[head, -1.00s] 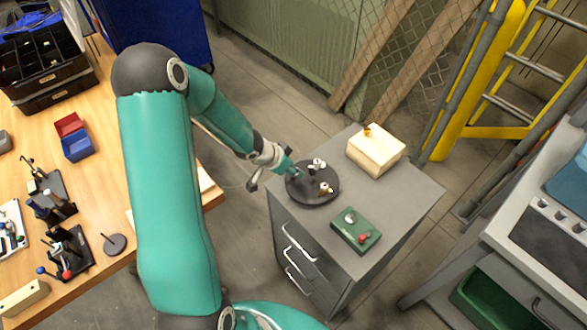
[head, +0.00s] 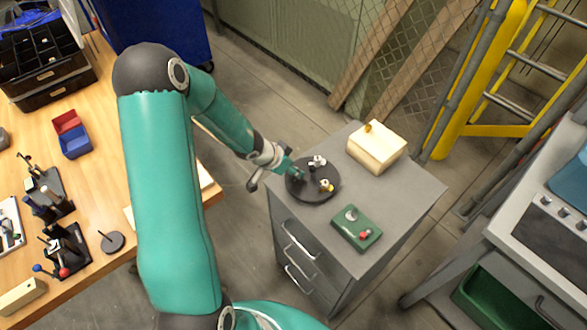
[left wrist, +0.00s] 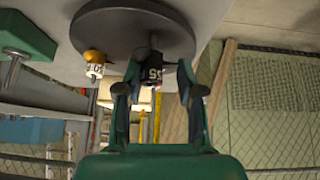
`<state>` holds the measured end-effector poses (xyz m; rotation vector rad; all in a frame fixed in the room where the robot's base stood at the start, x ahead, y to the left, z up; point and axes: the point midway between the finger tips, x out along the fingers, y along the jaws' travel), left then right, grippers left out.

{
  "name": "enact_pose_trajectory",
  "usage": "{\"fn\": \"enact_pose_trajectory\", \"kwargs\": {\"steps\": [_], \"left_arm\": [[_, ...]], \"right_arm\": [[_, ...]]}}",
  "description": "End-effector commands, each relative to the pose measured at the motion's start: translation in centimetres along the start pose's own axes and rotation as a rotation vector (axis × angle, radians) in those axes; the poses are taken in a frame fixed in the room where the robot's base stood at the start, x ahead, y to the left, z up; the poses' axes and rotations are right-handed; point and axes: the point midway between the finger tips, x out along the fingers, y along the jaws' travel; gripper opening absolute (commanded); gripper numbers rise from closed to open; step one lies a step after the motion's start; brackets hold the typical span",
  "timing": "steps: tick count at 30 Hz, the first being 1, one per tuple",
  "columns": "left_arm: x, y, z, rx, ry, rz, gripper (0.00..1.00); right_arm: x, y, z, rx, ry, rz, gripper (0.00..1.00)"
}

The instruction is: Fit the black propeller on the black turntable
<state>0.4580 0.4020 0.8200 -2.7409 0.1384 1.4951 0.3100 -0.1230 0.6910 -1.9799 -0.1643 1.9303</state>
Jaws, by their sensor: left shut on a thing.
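The black turntable (head: 312,193) is a round dark disc on top of the grey cabinet. A small white-topped piece (head: 317,162) and a yellow-and-white piece (head: 326,185) stand on it. My left gripper (head: 297,176) reaches in at the disc's left side. In the left wrist view the disc (left wrist: 120,22) shows above the fingers. There, my left gripper (left wrist: 156,88) is shut on a small black part with white marks, which I take as the black propeller (left wrist: 152,70). It is at the disc; I cannot tell whether it is seated. My right gripper is out of view.
A pale block (head: 377,150) with a brass knob stands behind the disc on the cabinet (head: 400,205). A green box (head: 356,228) with a red knob sits in front. The wooden bench (head: 95,175) at left holds small stands and bins. A yellow ladder stands at the back right.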

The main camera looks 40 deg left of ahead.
Motion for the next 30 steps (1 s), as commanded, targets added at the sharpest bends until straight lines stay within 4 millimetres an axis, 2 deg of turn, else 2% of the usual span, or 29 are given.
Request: {"fn": "enact_pose_trajectory", "kwargs": {"steps": [14, 30], "left_arm": [[0.2, 0.0, 0.1, 0.0, 0.0, 0.0, 0.23], [1.3, -0.1, 0.8, 0.0, 0.0, 0.0, 0.23]], "right_arm": [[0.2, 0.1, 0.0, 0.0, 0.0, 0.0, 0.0], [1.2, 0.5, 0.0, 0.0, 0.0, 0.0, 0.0]]}}
